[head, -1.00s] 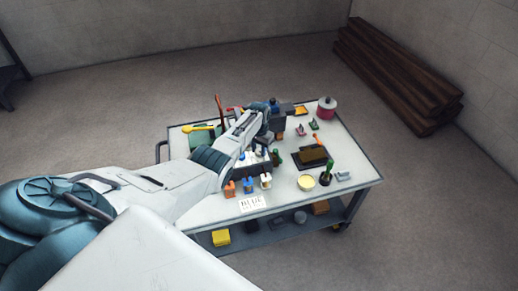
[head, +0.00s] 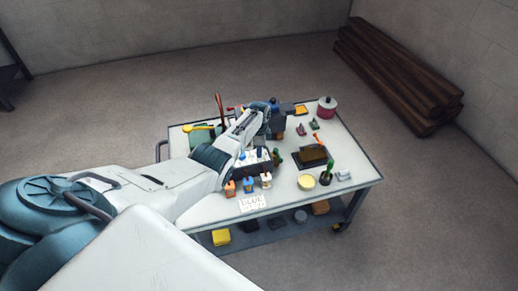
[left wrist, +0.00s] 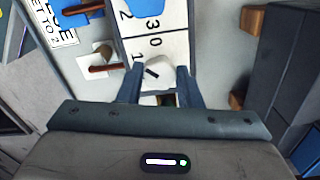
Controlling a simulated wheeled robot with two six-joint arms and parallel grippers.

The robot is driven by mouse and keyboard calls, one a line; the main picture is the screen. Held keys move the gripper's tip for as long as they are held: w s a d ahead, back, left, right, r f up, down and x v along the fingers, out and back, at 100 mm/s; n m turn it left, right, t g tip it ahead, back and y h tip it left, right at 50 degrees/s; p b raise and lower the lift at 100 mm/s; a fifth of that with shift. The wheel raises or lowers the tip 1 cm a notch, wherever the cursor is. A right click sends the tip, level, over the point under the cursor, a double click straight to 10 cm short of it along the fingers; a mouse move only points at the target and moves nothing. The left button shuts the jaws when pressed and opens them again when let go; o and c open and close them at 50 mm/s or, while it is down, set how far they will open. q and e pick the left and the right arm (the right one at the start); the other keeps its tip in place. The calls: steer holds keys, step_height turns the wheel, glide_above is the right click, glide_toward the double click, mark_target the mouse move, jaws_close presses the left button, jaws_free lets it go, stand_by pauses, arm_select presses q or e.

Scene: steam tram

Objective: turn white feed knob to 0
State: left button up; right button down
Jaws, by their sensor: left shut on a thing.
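The white feed knob (left wrist: 158,76) shows in the left wrist view, on a white panel (left wrist: 172,48) with black numerals. A black pointer line on the knob slants toward the upper left. The numeral 0 is just above the knob, with a 3 and a 2 farther up. My left gripper (left wrist: 159,82) is shut on the white knob, one finger on each side. A blue knob (left wrist: 139,17) sits farther up the panel. In the head view my left gripper (head: 262,128) is over the panel and hides much of it. My right gripper is not in view.
The panel stands on a white-topped cart (head: 226,212). A printed card (head: 252,202) lies near its front edge. Orange, blue and white pieces stand beside the panel.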

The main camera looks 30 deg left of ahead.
arm_select(q)
steer(key=m, duration=0.4)
steer(key=shift+m, duration=0.3)
steer(key=shift+w+m, duration=0.1)
steer(key=shift+m, duration=2.2)
steer(key=shift+b, duration=0.3)
steer(key=o, duration=1)
steer(key=shift+c, duration=0.2)
steer(key=shift+r, duration=0.1)
step_height(320, 180, up, 11)
steer(key=shift+f, duration=0.2)
